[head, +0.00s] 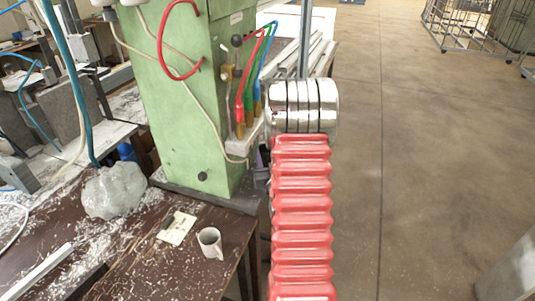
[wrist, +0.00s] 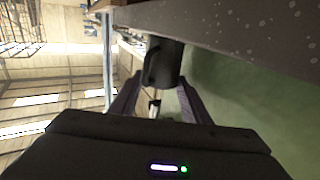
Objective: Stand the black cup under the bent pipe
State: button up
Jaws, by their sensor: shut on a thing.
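The black cup (wrist: 166,60) shows in the wrist view, with its handle towards the left of the picture. My gripper (wrist: 160,82) has its two fingers on either side of the cup and is shut on it. In the head view my red arm hides most of the gripper and the cup; only a dark bit shows left of the arm, beside the green column. A red bent pipe or hose (head: 160,42) curves on the front of the green column; I cannot tell if it is the pipe named in the task.
A green machine column (head: 195,110) stands on the brown bench (head: 130,265), with red, green and blue hoses at its right. A white cup (head: 209,243), a card (head: 177,228) and a plastic-wrapped lump (head: 114,190) are on the bench among shavings. Open floor (head: 430,150) lies right.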

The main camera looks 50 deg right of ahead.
jog(key=shift+f, duration=0.1)
jog(key=o, duration=1.2)
jog(key=shift+s, duration=0.1)
jog(key=v, duration=1)
dwell(1.4)
dwell(0.4)
